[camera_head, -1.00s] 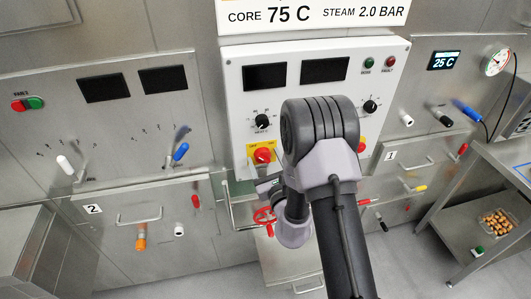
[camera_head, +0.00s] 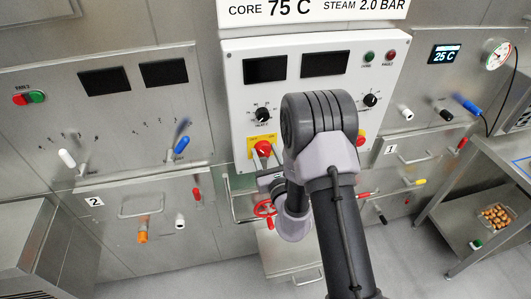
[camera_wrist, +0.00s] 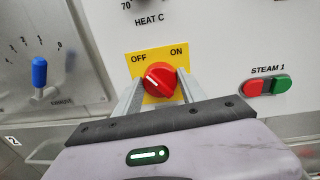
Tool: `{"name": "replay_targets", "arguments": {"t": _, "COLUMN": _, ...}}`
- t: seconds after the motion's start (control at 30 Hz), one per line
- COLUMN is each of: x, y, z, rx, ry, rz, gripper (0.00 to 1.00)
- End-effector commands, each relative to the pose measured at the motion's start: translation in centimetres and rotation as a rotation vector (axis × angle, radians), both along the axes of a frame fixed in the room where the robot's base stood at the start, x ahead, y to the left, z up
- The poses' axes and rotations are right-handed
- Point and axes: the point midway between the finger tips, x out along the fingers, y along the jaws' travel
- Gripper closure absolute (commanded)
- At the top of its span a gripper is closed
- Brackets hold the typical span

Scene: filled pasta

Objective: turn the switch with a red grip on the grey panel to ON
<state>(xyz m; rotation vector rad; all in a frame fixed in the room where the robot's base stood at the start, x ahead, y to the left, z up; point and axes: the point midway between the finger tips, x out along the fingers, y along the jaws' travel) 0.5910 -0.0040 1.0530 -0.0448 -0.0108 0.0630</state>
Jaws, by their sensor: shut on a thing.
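The switch's red grip (camera_wrist: 160,82) sits on a yellow plate (camera_wrist: 146,60) marked OFF at left and ON at right. Its white line slants up to the left, toward OFF. In the head view the red grip (camera_head: 263,148) is low on the left side of the pale, near-white panel (camera_head: 240,100). My gripper (camera_wrist: 159,86) is shut on the red grip, one finger on each side of it. In the head view my gripper (camera_head: 268,178) is seen just below the switch, partly hidden by my own arm.
A red and green STEAM 1 button pair (camera_wrist: 267,86) is right of the switch. A blue-handled lever (camera_wrist: 39,73) is on the steel panel at left. A steel shelf table (camera_head: 500,180) stands at right.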

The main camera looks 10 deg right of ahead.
Motion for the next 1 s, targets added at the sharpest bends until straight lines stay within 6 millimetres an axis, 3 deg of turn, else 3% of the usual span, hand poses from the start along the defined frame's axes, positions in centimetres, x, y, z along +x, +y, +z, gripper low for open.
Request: {"name": "replay_targets", "arguments": {"t": 1.0, "x": 0.07, "y": -0.14, "z": 0.06, "rx": 0.952, "ry": -0.002, "rz": 0.001, "gripper": 0.93}}
